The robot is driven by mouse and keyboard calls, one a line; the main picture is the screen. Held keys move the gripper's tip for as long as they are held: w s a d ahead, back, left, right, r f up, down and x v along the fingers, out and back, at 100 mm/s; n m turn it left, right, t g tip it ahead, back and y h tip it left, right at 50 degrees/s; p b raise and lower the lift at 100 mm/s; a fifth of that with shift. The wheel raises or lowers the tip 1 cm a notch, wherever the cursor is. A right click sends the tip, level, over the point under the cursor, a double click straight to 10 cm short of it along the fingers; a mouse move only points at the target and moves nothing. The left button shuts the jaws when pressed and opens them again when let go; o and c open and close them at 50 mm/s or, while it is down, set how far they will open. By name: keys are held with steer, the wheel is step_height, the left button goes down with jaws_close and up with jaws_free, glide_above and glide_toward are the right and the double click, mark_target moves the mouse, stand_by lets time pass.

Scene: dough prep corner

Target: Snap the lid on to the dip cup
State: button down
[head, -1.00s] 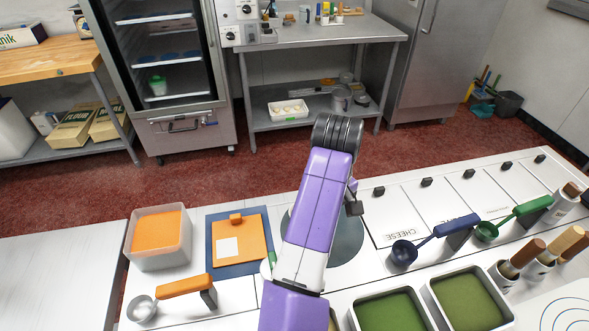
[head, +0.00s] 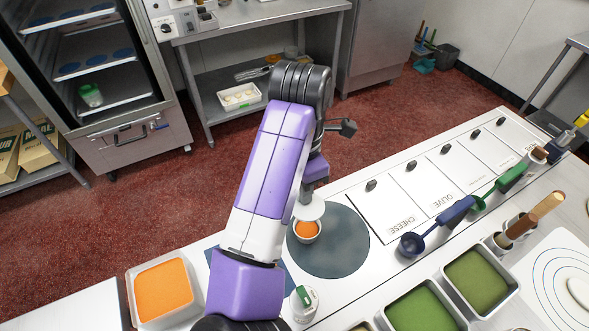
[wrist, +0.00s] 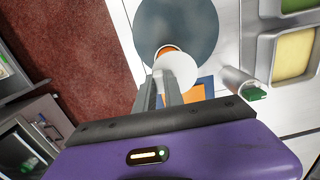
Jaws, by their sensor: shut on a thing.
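The dip cup (head: 306,231) is a small white cup with orange filling. It stands on a grey-blue round mat (head: 338,252). The lid (head: 309,208) is a pale, thin disc, held above the cup and overlapping its far rim in the head view. In the wrist view the lid (wrist: 179,72) covers most of the cup, leaving an orange and white sliver of the cup (wrist: 163,50) showing. My gripper (wrist: 163,88) is shut on the lid near its edge. A gap between lid and cup shows in the head view; I cannot tell its exact height.
A small white container with green (head: 304,302) stands near the mat's front edge. An orange-filled tub (head: 163,290) is at left. A blue ladle (head: 412,243) and labelled compartment covers lie to the right. Green-filled pans (head: 425,311) are at front right.

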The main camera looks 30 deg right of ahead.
steer(key=shift+w+r, duration=0.1)
steer(key=shift+r+p, duration=0.2)
steer(key=shift+p, duration=0.65)
steer(key=shift+d+f+b, duration=0.1)
steer(key=shift+f+b, duration=1.3)
steer(key=shift+f, duration=2.3)
steer(key=shift+p, duration=1.45)
steer(key=shift+f+b, duration=0.35)
steer(key=shift+f, duration=0.75)
steer(key=c, duration=1.4)
jaws_free()
steer(key=shift+o, duration=0.2)
steer(key=shift+r+p, duration=0.3)
steer(key=shift+r, duration=3.7)
